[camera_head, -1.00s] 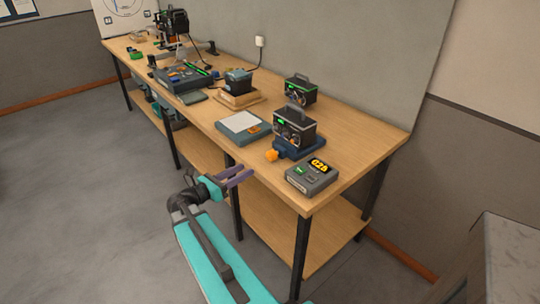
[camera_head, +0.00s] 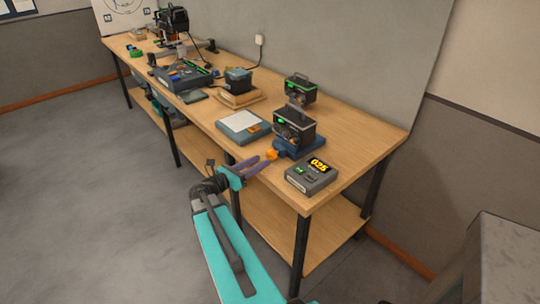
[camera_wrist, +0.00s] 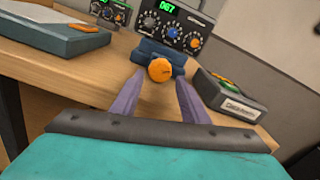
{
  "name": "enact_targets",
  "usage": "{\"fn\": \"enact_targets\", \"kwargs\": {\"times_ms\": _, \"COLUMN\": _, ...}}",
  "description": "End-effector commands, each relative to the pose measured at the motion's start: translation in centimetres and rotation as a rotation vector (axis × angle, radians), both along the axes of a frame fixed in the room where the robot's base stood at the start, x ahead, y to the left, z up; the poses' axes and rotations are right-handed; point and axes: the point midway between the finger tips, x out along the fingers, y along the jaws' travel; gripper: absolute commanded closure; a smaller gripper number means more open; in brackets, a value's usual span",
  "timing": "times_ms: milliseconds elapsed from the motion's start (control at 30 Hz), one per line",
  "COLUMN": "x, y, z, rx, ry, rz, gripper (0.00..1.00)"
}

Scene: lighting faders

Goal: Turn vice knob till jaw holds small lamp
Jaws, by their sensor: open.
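A blue vice (camera_head: 296,147) sits near the bench's front edge, with an orange knob (camera_head: 271,155) facing me. In the wrist view the round knob (camera_wrist: 160,70) is in the middle, in front of the blue vice body (camera_wrist: 153,52). A black box with a handle, dials and a green display (camera_head: 294,127) stands at the vice; nothing clearly looks like a small lamp. My gripper (camera_head: 265,160) is open. In the wrist view its purple fingers (camera_wrist: 160,77) lie left and right of the knob. I cannot tell whether they touch it. The vice jaws are hard to make out.
A grey box with a yellow number display (camera_head: 312,174) is close on the right. A pad with a white top and orange tag (camera_head: 243,126) is on the left. A second black box (camera_head: 301,89) stands behind. Bare bench (camera_head: 352,150) lies to the right.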

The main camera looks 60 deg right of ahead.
Motion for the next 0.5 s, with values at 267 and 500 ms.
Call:
{"fn": "enact_targets", "kwargs": {"times_ms": 267, "x": -1.2, "y": -3.6, "z": 0.1, "rx": 0.000, "ry": 0.000, "rz": -0.002, "gripper": 0.59}}
{"fn": "enact_targets", "kwargs": {"times_ms": 500, "x": -1.9, "y": -5.6, "z": 0.1, "rx": 0.000, "ry": 0.000, "rz": -0.001, "gripper": 0.59}}
